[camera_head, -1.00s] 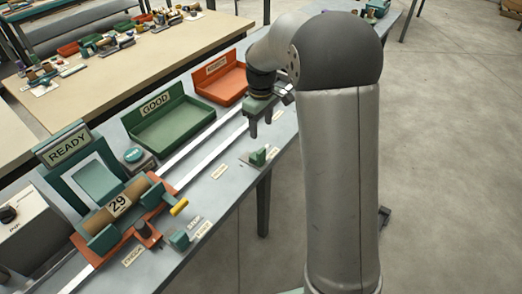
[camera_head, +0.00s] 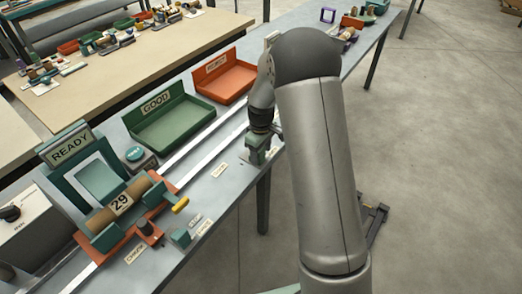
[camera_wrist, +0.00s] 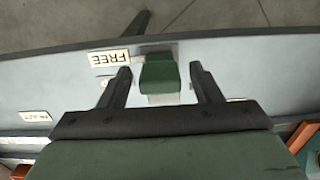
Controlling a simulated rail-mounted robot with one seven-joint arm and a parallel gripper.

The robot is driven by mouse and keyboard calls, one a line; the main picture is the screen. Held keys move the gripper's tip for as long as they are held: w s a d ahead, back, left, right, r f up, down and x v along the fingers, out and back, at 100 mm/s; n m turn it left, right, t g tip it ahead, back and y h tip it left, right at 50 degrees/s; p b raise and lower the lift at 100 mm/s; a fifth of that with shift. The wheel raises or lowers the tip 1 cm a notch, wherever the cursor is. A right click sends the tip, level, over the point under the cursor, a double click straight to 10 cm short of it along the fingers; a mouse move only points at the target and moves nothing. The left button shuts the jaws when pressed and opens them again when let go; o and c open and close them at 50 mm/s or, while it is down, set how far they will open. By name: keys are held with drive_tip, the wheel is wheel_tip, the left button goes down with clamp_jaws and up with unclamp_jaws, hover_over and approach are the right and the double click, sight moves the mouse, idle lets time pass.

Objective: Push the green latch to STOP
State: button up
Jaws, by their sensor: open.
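The green latch (camera_wrist: 160,75) shows in the wrist view as a small block on a pale plate near the table's edge. A label reading FREE (camera_wrist: 108,57) lies to its left, upside down in this view. My gripper (camera_wrist: 161,70) is open, with one finger on each side of the latch and gaps visible between. I cannot tell whether it touches the latch. In the head view my gripper (camera_head: 254,155) is low over the grey bench, and it mostly hides the latch. A label partly behind the right finger is unreadable.
An orange tray (camera_head: 226,86) and a green GOOD tray (camera_head: 170,125) stand behind a pale rail. The winder with a roll marked 29 (camera_head: 121,203) and a READY sign (camera_head: 70,147) is at left. The bench's front edge is close to the latch, with open floor beyond.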

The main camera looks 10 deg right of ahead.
clamp_jaws()
drive_tip(key=w+a, duration=0.2)
drive_tip(key=w, duration=0.1)
drive_tip(key=shift+a+b, duration=0.3)
drive_tip(key=shift+a, duration=0.05)
drive_tip(key=shift+w+a+r, duration=0.1)
drive_tip(key=shift+w, duration=0.1)
unclamp_jaws()
drive_tip(key=shift+a, duration=0.1)
wheel_tip(320, 180, up, 17)
drive_tip(key=b, duration=0.1)
drive_tip(key=shift+r+b, duration=0.2)
drive_tip(key=shift+b, duration=0.2)
